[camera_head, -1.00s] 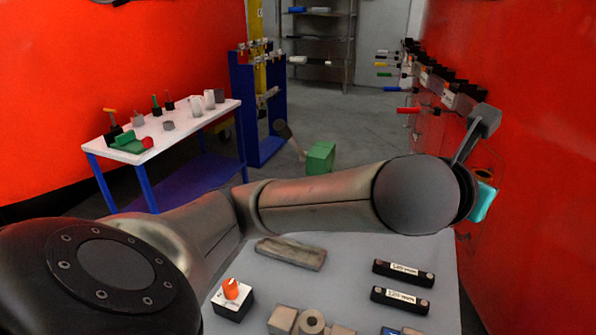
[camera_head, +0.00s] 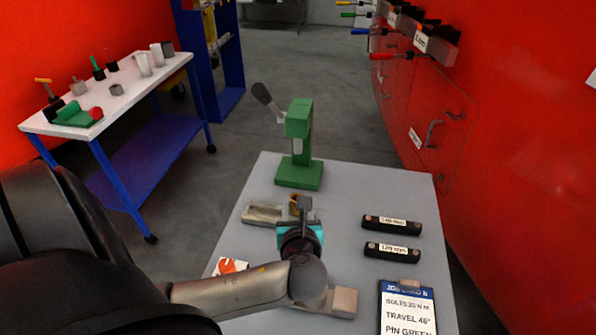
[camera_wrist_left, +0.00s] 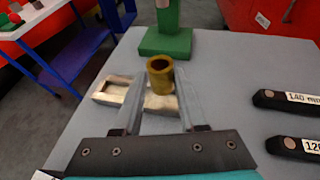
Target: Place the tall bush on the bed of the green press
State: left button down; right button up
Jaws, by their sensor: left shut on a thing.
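My left gripper (camera_head: 298,206) is over the grey table, in front of the green press (camera_head: 298,125). It is shut on a brass-coloured hollow bush (camera_wrist_left: 160,74), which stands roughly upright between the fingertips in the left wrist view. In the head view the bush (camera_head: 294,203) is small and partly hidden by the gripper. The press bed (camera_head: 299,175) is a flat green block with nothing on it that I can see. It also shows beyond the bush in the left wrist view (camera_wrist_left: 165,43). The bush is apart from the bed. My right gripper is not in view.
A shallow metal tray (camera_head: 262,215) lies just left of my gripper. Two black labelled bars (camera_head: 392,224) and a clipboard (camera_head: 407,305) are on the right. The press handle (camera_head: 267,100) sticks out left. A red wall stands right of the table (camera_head: 350,180).

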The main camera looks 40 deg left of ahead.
pick_arm(q)
jog(key=s, duration=0.1)
jog(key=s+a+f, duration=0.1)
jog(key=s+f, duration=0.1)
jog(key=shift+a, duration=0.3)
jog(key=b, duration=0.3)
send_near(296, 163)
jog(key=shift+w+a+f+n+y, duration=0.2)
jog(key=shift+w+a+n+y, duration=0.1)
jog(key=shift+a, duration=0.3)
jog(key=w, duration=0.1)
jog(key=w+a, duration=0.1)
jog(key=w, duration=0.1)
jog(key=shift+a+f, duration=0.1)
jog(key=shift+a, duration=0.2)
jog(key=shift+s+f+b, duration=0.15)
jog(key=shift+f+b, duration=0.35)
jog(key=shift+f, duration=0.2)
jog(key=shift+d, duration=0.1)
jog(key=shift+f, duration=0.1)
jog(key=shift+c, duration=2.3)
grip_release()
